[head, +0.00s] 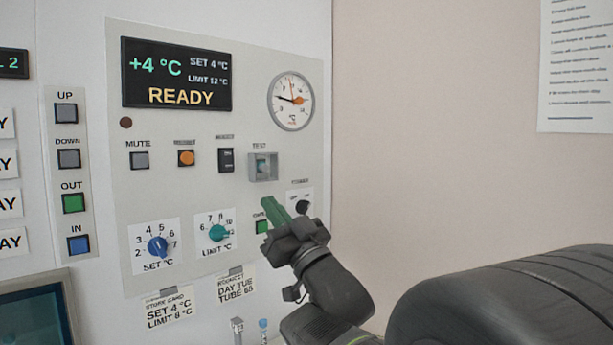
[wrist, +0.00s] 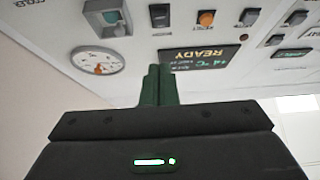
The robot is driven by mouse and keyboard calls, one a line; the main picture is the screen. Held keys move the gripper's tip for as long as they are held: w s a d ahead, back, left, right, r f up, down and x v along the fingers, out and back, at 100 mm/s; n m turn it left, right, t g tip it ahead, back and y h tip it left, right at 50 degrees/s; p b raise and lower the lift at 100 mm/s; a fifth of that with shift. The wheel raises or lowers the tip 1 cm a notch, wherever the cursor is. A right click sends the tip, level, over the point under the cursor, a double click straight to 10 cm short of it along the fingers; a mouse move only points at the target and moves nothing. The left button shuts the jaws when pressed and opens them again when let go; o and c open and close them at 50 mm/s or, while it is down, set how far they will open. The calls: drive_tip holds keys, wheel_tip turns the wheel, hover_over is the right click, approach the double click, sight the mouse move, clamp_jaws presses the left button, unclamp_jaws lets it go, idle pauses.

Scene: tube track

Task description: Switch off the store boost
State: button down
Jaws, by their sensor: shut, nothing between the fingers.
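The store's control panel (head: 200,120) fills the left of the head view; no label legibly reads boost. A black rocker switch (head: 226,160) sits right of a round orange button (head: 186,158); its label is too blurred to read. The rocker also shows upside down in the wrist view (wrist: 160,15), beside the orange button (wrist: 206,18). My gripper (head: 270,205) has green fingers, shut and empty, in front of the panel's lower right, below and right of the rocker. In the wrist view the fingers (wrist: 158,72) point toward the panel. Contact with the panel cannot be told.
The display (head: 176,75) reads +4 °C, SET 4 °C, LIMIT 12 °C, READY. A boxed TEST button (head: 263,167) and a dial gauge (head: 291,101) are right of the rocker. A blue SET knob (head: 157,247) and a teal LIMIT knob (head: 217,232) sit lower.

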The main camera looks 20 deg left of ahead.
drive_tip(key=shift+w, duration=0.1)
drive_tip(key=p, duration=0.4)
approach(231, 165)
wheel_tip(231, 165, up, 5)
drive_tip(key=a, duration=0.1)
drive_tip(key=shift+w+a+f, duration=0.3)
drive_tip(key=shift+w+a, duration=0.05)
drive_tip(key=shift+a, duration=0.2)
drive_tip(key=shift+w+a+f, duration=0.25)
drive_tip(key=shift+w+a, duration=0.15)
drive_tip(key=shift+a, duration=0.15)
drive_tip(key=shift+w+a+f, duration=0.3)
drive_tip(key=shift+w+a, duration=0.05)
drive_tip(key=shift+a, duration=0.2)
drive_tip(key=shift+f, duration=0.1)
